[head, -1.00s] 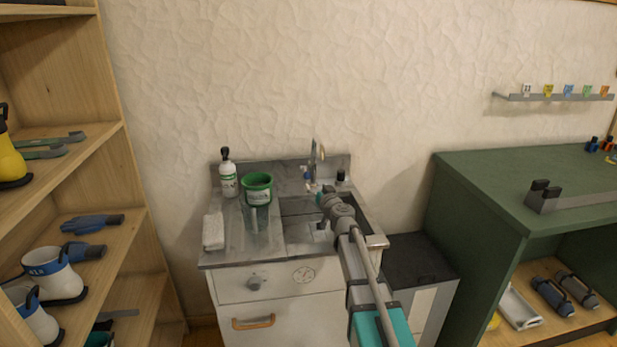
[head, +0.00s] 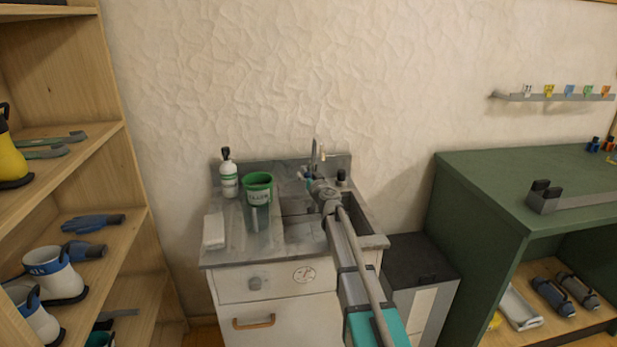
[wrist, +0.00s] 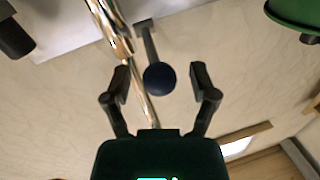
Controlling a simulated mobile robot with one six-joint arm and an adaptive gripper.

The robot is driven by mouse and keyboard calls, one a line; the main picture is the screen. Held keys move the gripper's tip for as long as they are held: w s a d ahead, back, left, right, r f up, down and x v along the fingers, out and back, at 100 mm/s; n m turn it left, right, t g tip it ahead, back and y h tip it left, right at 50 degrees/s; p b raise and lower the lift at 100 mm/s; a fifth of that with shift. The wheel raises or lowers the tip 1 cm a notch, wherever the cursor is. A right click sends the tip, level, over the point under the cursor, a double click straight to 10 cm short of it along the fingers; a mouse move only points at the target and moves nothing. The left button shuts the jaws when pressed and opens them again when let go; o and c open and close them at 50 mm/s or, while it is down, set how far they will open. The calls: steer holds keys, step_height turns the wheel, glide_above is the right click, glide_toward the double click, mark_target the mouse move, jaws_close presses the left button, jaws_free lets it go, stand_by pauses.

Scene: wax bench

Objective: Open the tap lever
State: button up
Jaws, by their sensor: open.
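The chrome tap (head: 314,155) stands at the back of the sink unit in the head view. In the wrist view the tap (wrist: 120,35) runs down just left of centre. Its lever (wrist: 149,40) is a grey bar ending in a round dark blue knob (wrist: 160,79). My gripper (wrist: 160,76) is open, with one finger on each side of the knob and visible gaps to both. In the head view my gripper (head: 312,184) is at the tap, and my arm hides part of the basin and the tap's base.
A green cup (head: 258,188) and a white bottle (head: 229,182) stand left of the basin (head: 300,228). A white block (head: 214,231) lies at the counter's left edge. A small dark-topped item (head: 342,178) stands right of the tap. A green bench (head: 480,190) is on the right.

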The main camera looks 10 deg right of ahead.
jaws_close()
steer(key=shift+s+f+b, duration=0.1)
steer(key=shift+f+b, duration=0.25)
steer(key=shift+b, duration=0.05)
stand_by(0.4)
steer(key=shift+w+f+b, duration=0.15)
steer(key=shift+f+b, duration=0.75)
steer(key=shift+b, duration=0.05)
steer(key=shift+w+f+b, duration=0.15)
steer(key=shift+f+b, duration=0.7)
steer(key=shift+b, duration=0.05)
jaws_free()
